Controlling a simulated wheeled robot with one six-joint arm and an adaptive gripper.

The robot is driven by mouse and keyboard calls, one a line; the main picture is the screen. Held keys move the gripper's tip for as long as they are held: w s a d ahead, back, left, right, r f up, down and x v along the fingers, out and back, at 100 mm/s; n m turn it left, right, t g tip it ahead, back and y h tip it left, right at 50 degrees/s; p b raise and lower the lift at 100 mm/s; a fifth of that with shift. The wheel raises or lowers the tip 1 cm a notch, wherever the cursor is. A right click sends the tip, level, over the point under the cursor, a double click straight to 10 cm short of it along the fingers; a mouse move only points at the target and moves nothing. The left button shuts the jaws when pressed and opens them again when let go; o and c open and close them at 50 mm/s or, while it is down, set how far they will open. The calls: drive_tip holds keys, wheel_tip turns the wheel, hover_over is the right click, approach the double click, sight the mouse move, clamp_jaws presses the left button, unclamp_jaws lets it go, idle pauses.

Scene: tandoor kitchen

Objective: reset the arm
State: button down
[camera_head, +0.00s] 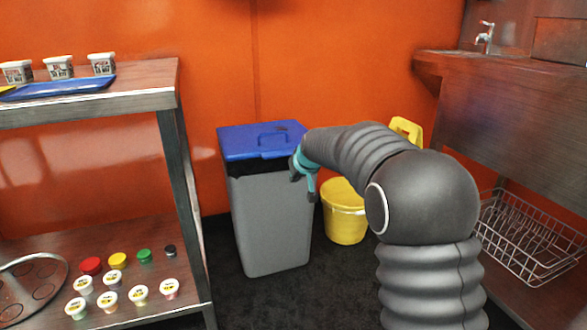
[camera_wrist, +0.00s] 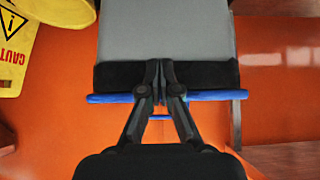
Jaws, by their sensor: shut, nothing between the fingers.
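My arm reaches forward from the lower right in the head view, bent over at a rounded joint. My gripper (camera_head: 305,186) is at the right front edge of the grey bin (camera_head: 272,225), by its blue lid (camera_head: 245,141). In the wrist view my gripper (camera_wrist: 161,92) is shut with its two dark fingers together and nothing between them. Behind the fingers in that view are the bin's grey wall (camera_wrist: 165,28), black liner and blue lid edge (camera_wrist: 213,95). I cannot tell whether the fingers touch the bin.
A yellow bucket (camera_head: 345,225) and a yellow caution sign (camera_wrist: 12,45) stand beside the bin, partly hidden by my arm. At left, a shelf unit (camera_head: 150,100) holds tubs, a blue tray (camera_head: 60,87) and several small cups. At right are a sink counter and a wire basket (camera_head: 530,245).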

drive_tip(key=s+d+f+m+g+h+p, duration=0.1)
drive_tip(key=s+d+f+g, duration=0.15)
drive_tip(key=s, duration=0.45)
drive_tip(key=s+d+f+m+g, duration=0.1)
drive_tip(key=s+d+f+g, duration=0.15)
drive_tip(key=s, duration=0.55)
drive_tip(key=s+d+r+p, duration=0.3)
drive_tip(key=s+d+r, duration=0.1)
drive_tip(key=s, duration=0.7)
drive_tip(key=s+d+r+m+t+h+p, duration=0.1)
drive_tip(key=s+d+r+p, duration=0.2)
drive_tip(key=s, duration=0.8)
drive_tip(key=s+d+r+m+t+h+p, duration=0.1)
drive_tip(key=s+d+r+p, duration=0.2)
drive_tip(key=s+d+r, duration=0.4)
drive_tip(key=s+r, duration=0.1)
drive_tip(key=s, duration=0.3)
drive_tip(key=shift+r+p, duration=0.35)
drive_tip(key=shift+s+a, duration=0.1)
drive_tip(key=shift+a, duration=0.05)
